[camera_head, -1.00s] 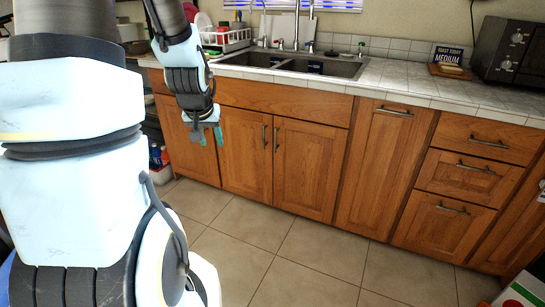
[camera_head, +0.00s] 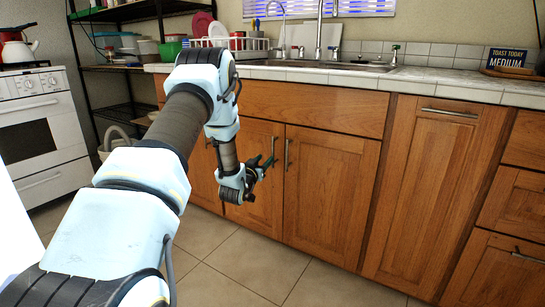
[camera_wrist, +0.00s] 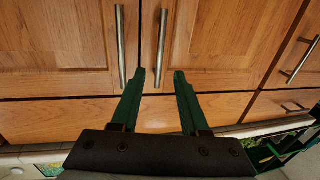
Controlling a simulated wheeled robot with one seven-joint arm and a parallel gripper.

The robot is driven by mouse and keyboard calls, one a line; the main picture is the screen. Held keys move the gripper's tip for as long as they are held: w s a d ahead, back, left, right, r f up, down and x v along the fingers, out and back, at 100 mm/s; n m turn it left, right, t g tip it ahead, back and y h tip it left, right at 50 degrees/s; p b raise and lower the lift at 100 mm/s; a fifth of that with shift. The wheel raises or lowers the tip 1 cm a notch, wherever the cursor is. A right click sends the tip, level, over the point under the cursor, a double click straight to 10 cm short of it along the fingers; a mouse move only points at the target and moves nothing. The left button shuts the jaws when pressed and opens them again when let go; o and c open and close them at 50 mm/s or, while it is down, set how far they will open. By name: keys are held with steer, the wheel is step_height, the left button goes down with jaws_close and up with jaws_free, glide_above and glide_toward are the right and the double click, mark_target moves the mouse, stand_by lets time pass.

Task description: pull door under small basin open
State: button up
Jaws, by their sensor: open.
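Two wooden doors stand side by side under the sink (camera_head: 330,67), the left door (camera_head: 250,205) and the right door (camera_head: 325,200). Both are closed, with upright metal handles near their shared seam. The basins are seen too edge-on to tell which is small. My gripper (camera_head: 262,166) is open in front of the left door's handle (camera_head: 273,148), partly covering that door. The right door's handle (camera_head: 287,155) is clear. The wrist view looks upside down. There my open gripper (camera_wrist: 158,72) has the left door's handle (camera_wrist: 161,46) lined up between its fingertips, apparently untouched.
The tiled counter (camera_head: 450,88) overhangs the doors. A tall door (camera_head: 430,190) and drawers stand to the right. A white stove (camera_head: 42,130) and black shelf rack (camera_head: 115,105) are at the left. The tile floor (camera_head: 255,262) before the doors is free.

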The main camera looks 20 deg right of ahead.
mark_target(273, 150)
steer(key=b+x, duration=0.1)
steer(key=x, duration=0.8)
steer(key=shift+w+d, duration=0.1)
jaws_close()
stand_by(1.2)
